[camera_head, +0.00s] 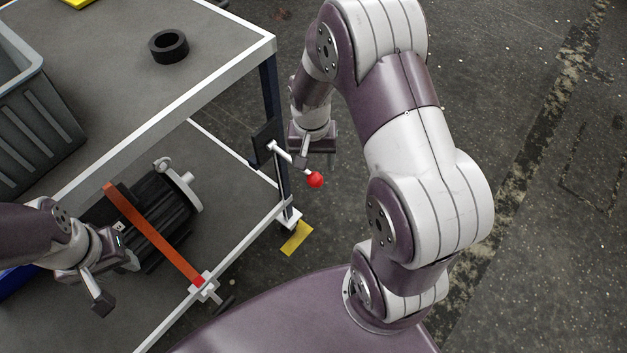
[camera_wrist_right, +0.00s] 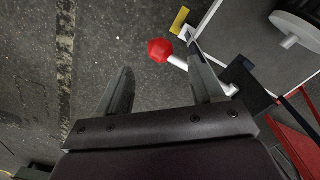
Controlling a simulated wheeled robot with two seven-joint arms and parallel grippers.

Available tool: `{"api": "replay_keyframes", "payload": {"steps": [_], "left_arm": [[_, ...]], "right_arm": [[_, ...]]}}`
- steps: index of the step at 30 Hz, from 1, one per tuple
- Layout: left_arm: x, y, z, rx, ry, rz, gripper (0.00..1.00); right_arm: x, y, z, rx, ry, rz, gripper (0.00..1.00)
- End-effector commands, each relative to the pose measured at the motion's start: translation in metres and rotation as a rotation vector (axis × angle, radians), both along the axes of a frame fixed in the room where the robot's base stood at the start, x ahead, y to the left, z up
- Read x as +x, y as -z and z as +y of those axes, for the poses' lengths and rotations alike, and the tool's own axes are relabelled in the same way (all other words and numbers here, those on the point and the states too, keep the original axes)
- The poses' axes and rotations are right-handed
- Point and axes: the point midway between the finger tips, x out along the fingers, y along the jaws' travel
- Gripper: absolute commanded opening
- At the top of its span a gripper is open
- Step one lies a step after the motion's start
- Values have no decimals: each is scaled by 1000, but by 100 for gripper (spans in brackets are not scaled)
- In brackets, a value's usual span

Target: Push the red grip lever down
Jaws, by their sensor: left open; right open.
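The red grip lever is a white lever arm (camera_head: 282,153) with a red ball knob (camera_head: 315,180), mounted on a dark plate at the cart's corner post. The knob points outward, away from the cart. In the right wrist view the knob (camera_wrist_right: 160,50) appears beyond the fingertips, between the two fingers and nearer the right one. My right gripper (camera_head: 317,160) is open and empty, close to the knob; contact cannot be told. In its wrist view the right finger (camera_wrist_right: 207,78) overlaps part of the lever. My left gripper (camera_head: 117,281) is open and empty above the lower shelf.
The cart's upper shelf (camera_head: 110,80) holds a black ring (camera_head: 169,46) and a grey crate (camera_head: 35,125). A black motor-like part (camera_head: 160,205) lies on the lower shelf under an orange-red bar (camera_head: 150,232). The floor right of the post is clear, with a yellow mark (camera_head: 297,238).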

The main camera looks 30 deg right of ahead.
Motion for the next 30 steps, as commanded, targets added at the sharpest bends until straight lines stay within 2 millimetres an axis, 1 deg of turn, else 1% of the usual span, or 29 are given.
{"api": "replay_keyframes", "payload": {"steps": [1, 3, 6, 9, 13, 20, 23, 24, 26, 27, 30], "left_arm": [[0, 6, 0, 0, 0, 0, 43], [0, 10, 0, 0, 0, 0, 43], [0, 14, 0, 0, 0, 1, 43], [0, 17, 0, 0, 0, 0, 43], [0, 18, 0, 0, 0, 0, 43], [0, 18, 0, 0, 0, 1, 43], [0, 18, 0, 0, 0, 1, 43], [0, 18, 0, 0, 0, 1, 43], [0, 18, 0, 0, 0, 1, 43], [0, 18, 0, 0, 0, 1, 43], [0, 18, 0, 0, 0, 1, 43]], "right_arm": [[-1, 17, 0, 0, 0, 4, 67], [-1, 34, -1, 1, -1, 3, 67], [-1, 54, -1, 0, -2, 2, 67], [-1, 68, -2, 1, -2, 1, 67], [-1, 75, -2, 1, -2, 0, 67], [-1, 75, -2, 0, -3, -1, 67], [-1, 75, -2, 0, -3, -1, 38], [-1, 75, -2, 0, -3, -1, 25], [-1, 75, -2, 0, -2, -1, 5], [-1, 75, -2, 0, -1, -1, 0], [-1, 75, -2, 0, 0, -2, 0]]}}
